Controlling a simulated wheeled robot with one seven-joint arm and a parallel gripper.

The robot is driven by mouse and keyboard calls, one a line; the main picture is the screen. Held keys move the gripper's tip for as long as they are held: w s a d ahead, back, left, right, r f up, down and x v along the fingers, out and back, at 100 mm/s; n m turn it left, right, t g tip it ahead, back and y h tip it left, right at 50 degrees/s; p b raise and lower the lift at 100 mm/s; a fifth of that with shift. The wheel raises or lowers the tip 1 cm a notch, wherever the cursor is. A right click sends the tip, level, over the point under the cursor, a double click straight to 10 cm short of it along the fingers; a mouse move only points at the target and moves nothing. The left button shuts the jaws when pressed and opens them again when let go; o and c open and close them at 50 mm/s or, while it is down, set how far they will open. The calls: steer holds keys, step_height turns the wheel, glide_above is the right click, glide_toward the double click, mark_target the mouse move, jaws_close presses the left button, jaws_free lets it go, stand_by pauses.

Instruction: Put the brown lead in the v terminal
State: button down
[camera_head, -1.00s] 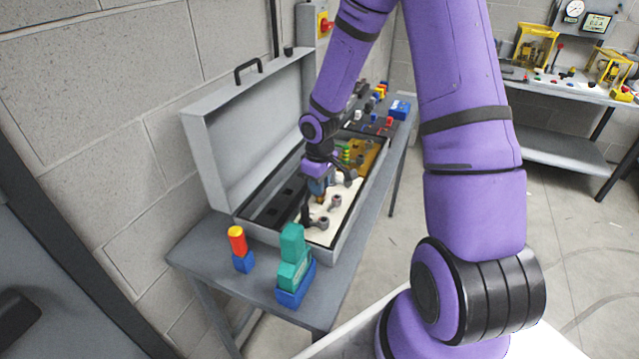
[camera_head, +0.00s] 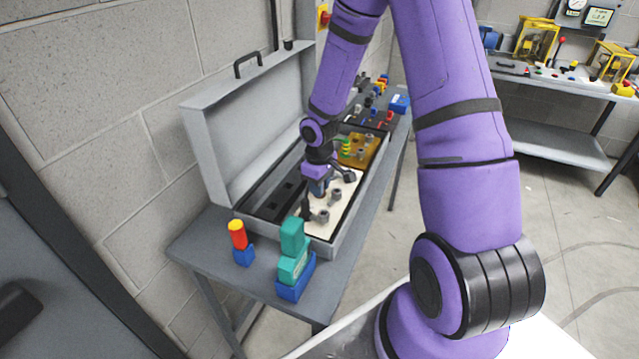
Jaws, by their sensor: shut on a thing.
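My gripper (camera_head: 316,190) points down inside the open grey case (camera_head: 340,240), over the left edge of the white panel (camera_head: 340,208). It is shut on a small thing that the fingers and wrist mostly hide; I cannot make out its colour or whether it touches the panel. Grey round posts (camera_head: 323,216) stand on the white panel, just right of the gripper. No letters can be read, so I cannot tell which is the v terminal. No brown lead shows clearly apart from the gripper.
The case's raised lid (camera_head: 245,130) stands left of my gripper. A brown panel (camera_head: 365,150) with posts lies behind. Teal blocks on a blue base (camera_head: 292,262) and a red-yellow piece on a blue block (camera_head: 240,243) stand on the bench (camera_head: 205,245). Another bench is at right.

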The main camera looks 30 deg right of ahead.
steer(key=shift+f, duration=0.2)
steer(key=c, duration=0.9)
jaws_free()
steer(key=shift+o, duration=0.2)
step_height(320, 180, up, 11)
steer(key=shift+f, duration=0.1)
steer(key=s+a+r+m+t, duration=0.2)
steer(key=s+a+r, duration=0.1)
steer(key=s+r, duration=0.9)
steer(key=s+a+r+m+t, duration=0.3)
steer(key=s+r, duration=0.9)
steer(key=r, duration=0.3)
steer(key=shift+s+a, duration=0.4)
